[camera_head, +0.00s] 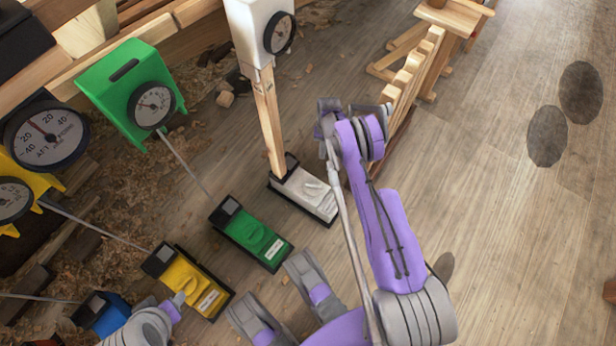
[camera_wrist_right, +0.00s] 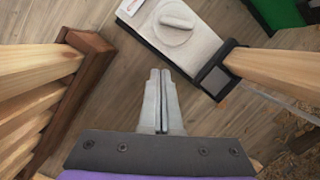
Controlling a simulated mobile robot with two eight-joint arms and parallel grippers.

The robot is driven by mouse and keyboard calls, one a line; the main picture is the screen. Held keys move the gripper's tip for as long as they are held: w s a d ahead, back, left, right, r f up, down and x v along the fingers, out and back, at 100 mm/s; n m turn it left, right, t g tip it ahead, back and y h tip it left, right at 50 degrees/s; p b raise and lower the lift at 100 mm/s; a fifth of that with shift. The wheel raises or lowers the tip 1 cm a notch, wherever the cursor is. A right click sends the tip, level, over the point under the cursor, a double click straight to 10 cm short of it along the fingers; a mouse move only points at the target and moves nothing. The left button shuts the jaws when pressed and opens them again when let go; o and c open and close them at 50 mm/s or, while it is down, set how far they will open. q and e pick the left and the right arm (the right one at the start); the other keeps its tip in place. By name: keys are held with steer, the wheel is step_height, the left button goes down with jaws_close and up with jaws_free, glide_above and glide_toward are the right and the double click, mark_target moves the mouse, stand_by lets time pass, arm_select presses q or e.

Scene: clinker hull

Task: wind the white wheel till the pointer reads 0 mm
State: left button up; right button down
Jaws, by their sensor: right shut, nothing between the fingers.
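The white wheel (camera_head: 313,188) has a raised bar grip and sits on top of a white box (camera_head: 300,203) on the floor. It also shows at the top of the right wrist view (camera_wrist_right: 176,22). A wooden post rises from this box to a white gauge housing with a round dark dial (camera_head: 280,33); its pointer is too small to read. My right gripper (camera_wrist_right: 161,75) is shut and empty, apart from the wheel. In the head view my right gripper (camera_head: 331,150) is partly hidden.
A green box (camera_head: 250,235), a yellow box (camera_head: 190,282) and a blue box (camera_head: 98,312) stand in a row leftward, with rods to gauges. A wooden trestle (camera_head: 412,78) stands right of the white post.

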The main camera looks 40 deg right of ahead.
steer(key=m, duration=0.1)
steer(key=b, duration=0.2)
glide_toward(319, 182)
step_height(319, 182, down, 5)
steer(key=w+d, duration=0.2)
steer(key=shift+s+a+f+b, duration=0.15)
steer(key=shift+s+a+b, duration=0.1)
steer(key=shift+s+a, duration=0.35)
steer(key=shift+s+a+f+b, duration=0.2)
steer(key=shift+s+a, duration=0.4)
steer(key=shift+s, duration=0.05)
steer(key=shift+s+a, duration=0.45)
steer(key=shift+a, duration=0.05)
